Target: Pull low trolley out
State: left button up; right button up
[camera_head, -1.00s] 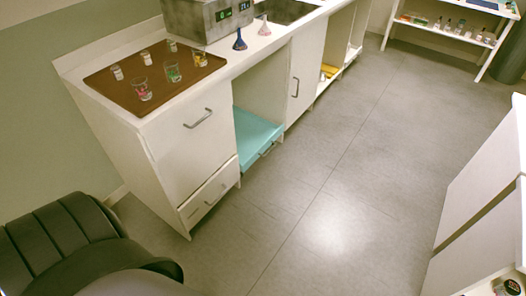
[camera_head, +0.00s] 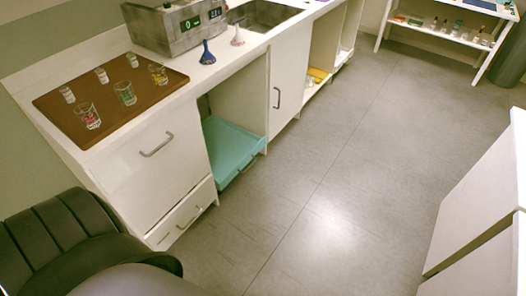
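The low trolley, a teal tray-like unit (camera_head: 232,146), sits low in the open bay under the white counter. Its front edge with a grey handle faces the floor aisle and lies close to the front of the bay. Its inner part is partly hidden by the cabinet beside it. No gripper shows in the head view, so I cannot see either one relative to the trolley.
A brown mat (camera_head: 60,114) with several small glasses lies on the counter. A grey device (camera_head: 176,24) and two small flasks stand behind it. The grey floor (camera_head: 310,190) is clear. White furniture (camera_head: 480,190) stands at right.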

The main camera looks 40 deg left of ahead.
aim_at(230, 147)
jog(key=i+l+u, duration=0.1)
jog(key=i, duration=0.75)
jog(key=i+l+u, duration=0.15)
jog(key=i, duration=0.75)
